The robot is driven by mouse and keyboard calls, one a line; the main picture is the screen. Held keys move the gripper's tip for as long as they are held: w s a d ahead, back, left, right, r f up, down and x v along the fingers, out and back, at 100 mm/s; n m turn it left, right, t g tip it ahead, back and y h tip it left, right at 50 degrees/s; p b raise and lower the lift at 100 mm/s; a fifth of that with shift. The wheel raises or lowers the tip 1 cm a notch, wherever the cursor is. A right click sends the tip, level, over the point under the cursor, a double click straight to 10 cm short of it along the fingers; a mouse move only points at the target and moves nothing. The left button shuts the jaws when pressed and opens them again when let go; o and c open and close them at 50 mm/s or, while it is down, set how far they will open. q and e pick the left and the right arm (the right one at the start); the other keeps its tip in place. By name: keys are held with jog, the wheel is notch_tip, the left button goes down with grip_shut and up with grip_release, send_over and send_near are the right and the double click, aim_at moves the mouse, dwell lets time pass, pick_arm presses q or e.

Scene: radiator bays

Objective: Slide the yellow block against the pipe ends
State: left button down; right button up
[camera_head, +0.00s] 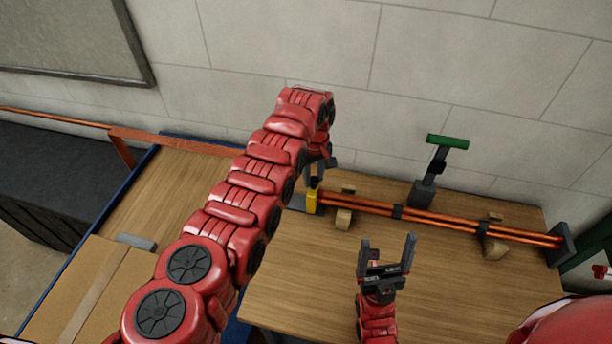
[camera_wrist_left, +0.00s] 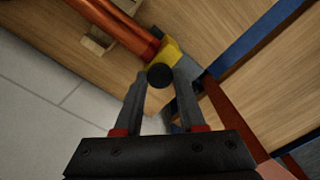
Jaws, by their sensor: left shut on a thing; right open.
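The yellow block (camera_head: 312,201) stands at the left end of the copper pipes (camera_head: 400,210), which run along the back of the wooden table. In the left wrist view the yellow block (camera_wrist_left: 174,52) is right at the pipe ends (camera_wrist_left: 145,44); I cannot tell whether they touch. My left gripper (camera_head: 317,182) is shut on a dark round knob (camera_wrist_left: 160,75) beside the yellow block, and its fingers also show in the left wrist view (camera_wrist_left: 159,88). My right gripper (camera_head: 388,254) is open and empty above the table, in front of the pipes.
Wooden supports (camera_head: 343,219) and dark clips hold the pipes, with a dark end plate (camera_head: 562,244) at their right. A green-topped stand (camera_head: 447,142) rises behind them. A second, blue-edged table (camera_head: 165,195) lies left. The table front (camera_head: 300,285) is clear.

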pick_arm(q)
jog(key=c, duration=0.5)
grip_release()
jog(key=shift+d, duration=0.1)
notch_tip(320, 180, up, 5)
jog(key=shift+r+p, duration=0.1)
jog(key=shift+p, duration=1.15)
notch_tip(320, 180, up, 12)
jog(key=shift+r+p, duration=0.15)
jog(key=shift+p, duration=0.2)
jog(key=shift+s, duration=0.1)
